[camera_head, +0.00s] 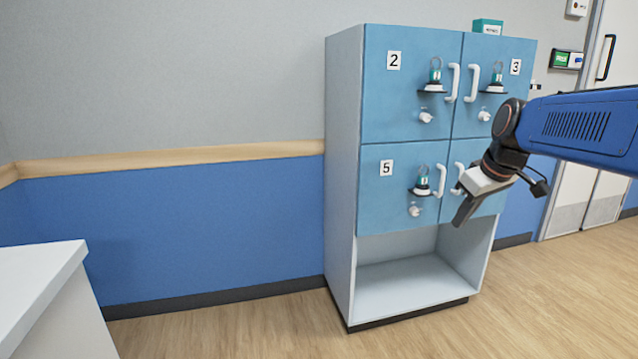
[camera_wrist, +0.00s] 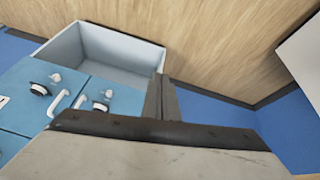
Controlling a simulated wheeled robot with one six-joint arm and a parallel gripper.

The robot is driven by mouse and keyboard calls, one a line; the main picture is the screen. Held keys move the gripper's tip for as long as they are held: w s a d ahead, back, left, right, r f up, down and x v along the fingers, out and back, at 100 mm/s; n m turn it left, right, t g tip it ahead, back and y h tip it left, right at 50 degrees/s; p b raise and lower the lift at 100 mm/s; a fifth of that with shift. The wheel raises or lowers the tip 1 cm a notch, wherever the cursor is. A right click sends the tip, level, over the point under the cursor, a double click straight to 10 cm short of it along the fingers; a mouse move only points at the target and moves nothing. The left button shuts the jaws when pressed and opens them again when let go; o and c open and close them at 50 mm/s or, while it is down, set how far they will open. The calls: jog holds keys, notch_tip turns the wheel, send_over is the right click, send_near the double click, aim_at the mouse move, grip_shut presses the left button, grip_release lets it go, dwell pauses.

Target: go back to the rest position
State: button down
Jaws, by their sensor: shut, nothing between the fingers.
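My gripper (camera_head: 464,212) is shut and empty at the end of my blue arm, in front of the lower right door of the cabinet (camera_head: 341,160). In the wrist view its closed fingers (camera_wrist: 159,98) point toward the cabinet's open bottom compartment and the floor. The blue doors are numbered 2 (camera_head: 394,60), 3 (camera_head: 516,67) and 5 (camera_head: 387,168); my gripper and arm hide part of the fourth door. The visible doors look shut. Each of the three numbered doors has a white handle, a knob and a small ledge with a teal-and-white object on it.
A teal box (camera_head: 487,26) stands on top of the cabinet. The open bottom compartment (camera_head: 400,283) looks empty. A white counter (camera_head: 45,285) stands at the left. A door (camera_head: 590,190) is at the far right. The wooden floor (camera_head: 225,330) between counter and cabinet is clear.

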jog(key=s+a+f+m, duration=0.1)
jog(key=s+f, duration=0.4)
jog(key=s, duration=0.4)
jog(key=s+a+f+m, duration=0.1)
jog(key=s+f+m, duration=0.1)
jog(key=s+f, duration=0.3)
jog(key=s+a+f+m+h, duration=0.1)
jog(key=s+f, duration=0.4)
jog(key=s, duration=0.8)
jog(key=shift+a+f+m, duration=0.35)
jog(key=shift+a+m, duration=0.15)
jog(key=shift+a, duration=0.05)
